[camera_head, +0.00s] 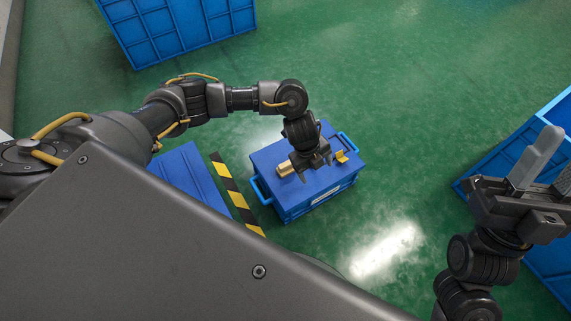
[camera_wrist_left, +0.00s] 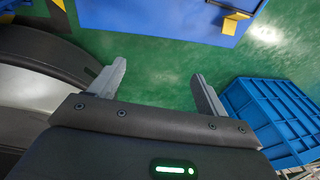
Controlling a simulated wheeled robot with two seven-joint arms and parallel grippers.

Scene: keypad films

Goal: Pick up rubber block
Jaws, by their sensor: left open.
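A blue lidded box (camera_head: 290,150) stands on the floor in the middle of the head view. On its lid lie a small tan block-like piece (camera_head: 285,169) and a small yellow piece (camera_head: 341,157); I cannot tell which one is the rubber block. A yellow piece (camera_wrist_left: 233,22) also shows on a blue surface at the top of the left wrist view. My left gripper (camera_head: 314,168) hangs over the lid between the two pieces; its fingers are apart, with nothing between them in the left wrist view (camera_wrist_left: 155,82). My right gripper (camera_head: 545,168) is raised at the right, its finger gap unclear.
Large blue crates stand at the back left (camera_head: 175,28) and at the right edge (camera_head: 548,250). A black and yellow striped strip (camera_head: 230,185) and a blue panel (camera_head: 190,178) lie left of the box. Green floor is clear around the box's back and right.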

